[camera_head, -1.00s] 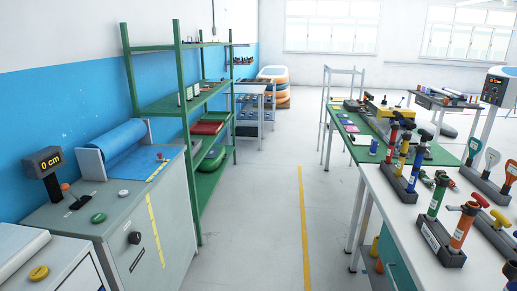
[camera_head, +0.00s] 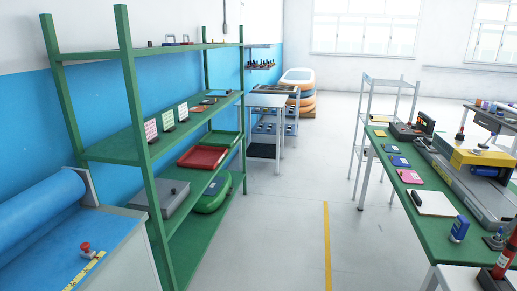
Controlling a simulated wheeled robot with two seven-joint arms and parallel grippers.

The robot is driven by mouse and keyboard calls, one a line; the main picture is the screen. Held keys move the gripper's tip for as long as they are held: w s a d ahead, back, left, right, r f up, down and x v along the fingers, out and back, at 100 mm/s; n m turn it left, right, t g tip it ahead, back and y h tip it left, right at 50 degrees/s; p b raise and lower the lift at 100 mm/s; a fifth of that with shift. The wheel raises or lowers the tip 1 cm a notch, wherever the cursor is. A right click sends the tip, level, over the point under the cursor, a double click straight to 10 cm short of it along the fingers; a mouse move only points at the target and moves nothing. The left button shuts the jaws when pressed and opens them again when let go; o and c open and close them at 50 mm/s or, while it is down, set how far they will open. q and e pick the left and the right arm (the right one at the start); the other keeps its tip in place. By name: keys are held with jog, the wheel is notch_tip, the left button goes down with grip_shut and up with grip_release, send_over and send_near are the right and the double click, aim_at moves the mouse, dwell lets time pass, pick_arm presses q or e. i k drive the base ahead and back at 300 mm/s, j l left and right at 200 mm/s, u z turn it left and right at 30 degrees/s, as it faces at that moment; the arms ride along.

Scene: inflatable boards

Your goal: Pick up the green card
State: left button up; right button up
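No gripper of mine shows in the head view. Several small flat cards lie in a row on the green-topped table at the right: a yellow card (camera_head: 380,133), a blue card (camera_head: 400,161) and a pink card (camera_head: 410,176). Another small card (camera_head: 391,149) lies between the yellow and blue ones; its colour is hard to tell. Upright printed cards stand on the green shelf rack at the left: a pinkish one (camera_head: 151,131), a pale greenish one (camera_head: 168,119) and a pale one (camera_head: 183,112). I cannot tell for certain which is the green card.
The green shelf rack (camera_head: 128,140) stands at the left, with a red tray (camera_head: 202,156) and a green case (camera_head: 213,190) lower down. A bench with a blue roll (camera_head: 40,205) is nearer. The green-topped table (camera_head: 430,222) edges the right. The floor aisle (camera_head: 285,220) between is clear.

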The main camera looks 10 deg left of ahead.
aim_at(168, 121)
jog(key=i+u, duration=0.2)
jog(key=i, duration=1.3)
jog(key=i+u, duration=0.35)
jog(key=i+l+u, duration=0.25)
jog(key=i+u, duration=0.35)
jog(key=u, duration=0.2)
jog(key=i+j+u, duration=0.1)
jog(key=u, duration=0.3)
jog(key=i+l+u, duration=0.1)
jog(key=i+u, duration=0.15)
jog(key=u, duration=0.15)
jog(key=i+l+u, duration=0.1)
jog(key=u, duration=0.3)
jog(key=i, duration=0.1)
